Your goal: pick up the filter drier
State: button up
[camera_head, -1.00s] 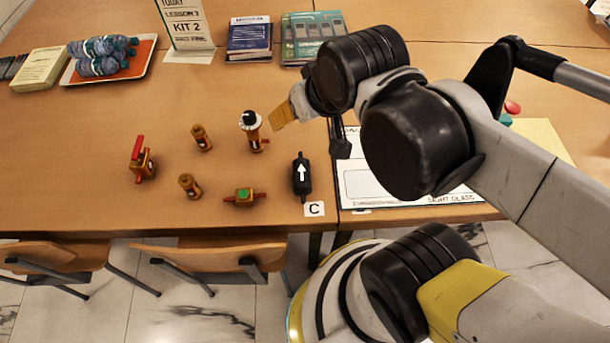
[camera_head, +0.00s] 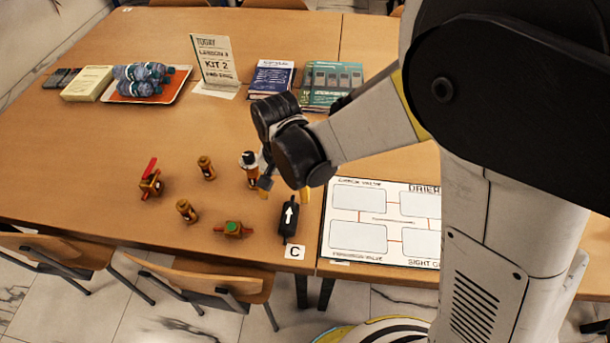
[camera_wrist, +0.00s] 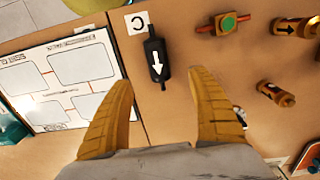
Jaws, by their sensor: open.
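The filter drier is most likely the black cylinder with a white arrow (camera_head: 288,217), lying on the table beside the card marked C (camera_head: 295,253). It also shows in the wrist view (camera_wrist: 156,58), just beyond and between the open fingers. My gripper (camera_wrist: 157,110) is open and empty, with its two yellow ribbed fingers spread apart. In the head view my gripper (camera_head: 285,190) is above the table just behind the black cylinder, partly hidden by my wrist. The fingers do not touch the cylinder.
Several brass parts lie to the left, including a red-handled valve (camera_head: 151,182), a green-topped valve (camera_head: 232,229) and a black-capped part (camera_head: 250,166). A white diagram board (camera_head: 329,222) lies to the right.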

jog(key=b, duration=0.2)
send_over(289, 215)
jog(key=f, duration=0.5)
jog(key=shift+w+a+f, duration=0.1)
jog(key=shift+a+f, duration=0.05)
jog(key=shift+a, duration=0.25)
jog(key=f+b, duration=0.2)
jog(key=f, duration=0.1)
jog(key=f+b, duration=0.1)
jog(key=f, duration=0.1)
jog(key=shift+d+f, duration=0.25)
jog(key=shift+d, duration=0.1)
jog(key=shift+r, duration=0.15)
jog(key=c, duration=1.4)
